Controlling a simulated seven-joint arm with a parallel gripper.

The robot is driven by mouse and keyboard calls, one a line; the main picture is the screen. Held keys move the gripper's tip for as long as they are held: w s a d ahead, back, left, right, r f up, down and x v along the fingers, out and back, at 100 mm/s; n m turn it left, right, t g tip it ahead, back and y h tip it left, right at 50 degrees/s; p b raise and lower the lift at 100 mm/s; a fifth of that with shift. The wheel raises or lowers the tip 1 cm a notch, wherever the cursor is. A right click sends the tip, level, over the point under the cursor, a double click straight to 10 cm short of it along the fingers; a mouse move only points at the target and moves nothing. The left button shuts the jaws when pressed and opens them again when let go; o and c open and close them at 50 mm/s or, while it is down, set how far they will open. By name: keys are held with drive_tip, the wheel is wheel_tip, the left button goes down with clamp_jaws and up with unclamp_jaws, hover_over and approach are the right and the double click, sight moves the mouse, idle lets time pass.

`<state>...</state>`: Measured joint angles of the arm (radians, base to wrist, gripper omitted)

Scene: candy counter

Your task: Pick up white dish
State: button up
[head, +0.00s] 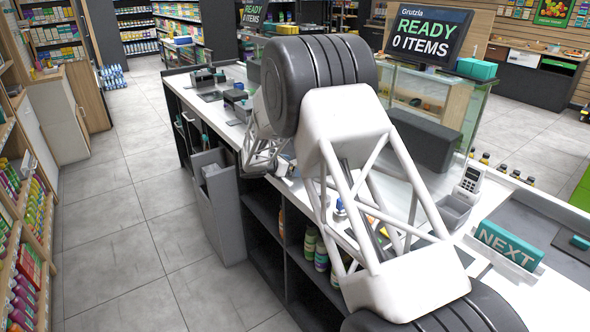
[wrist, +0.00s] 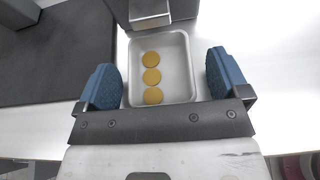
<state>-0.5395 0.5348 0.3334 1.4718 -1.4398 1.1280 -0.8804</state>
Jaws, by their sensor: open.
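A white dish (wrist: 180,72) with a raised rim and rounded corners sits on the light counter in the wrist view. Three round gold pieces (wrist: 152,77) lie in a line inside it. My gripper (wrist: 162,72) is open, with one blue finger to the left of the dish and the other to its right. Nothing is held, and whether a finger touches the rim cannot be told. I cannot make out the dish in the head view, where my arm blocks much of the counter.
A dark mat (wrist: 55,55) lies left of the dish, and a dark grey object (wrist: 150,10) is at its far edge. In the head view, a teal NEXT sign (head: 508,245), a card terminal (head: 472,178) and a screen (head: 428,35) stand on the right part of the counter.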

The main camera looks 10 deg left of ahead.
drive_tip(key=shift+c, duration=0.2)
drive_tip(key=c, duration=1)
drive_tip(key=shift+o, duration=0.2)
drive_tip(key=shift+r, duration=0.1)
drive_tip(key=shift+s+a+r, duration=0.1)
drive_tip(key=shift+r, duration=0.65)
drive_tip(key=s+a, duration=1.2)
drive_tip(key=shift+s+a, duration=0.25)
drive_tip(key=shift+s, duration=0.05)
drive_tip(key=shift+f, duration=0.1)
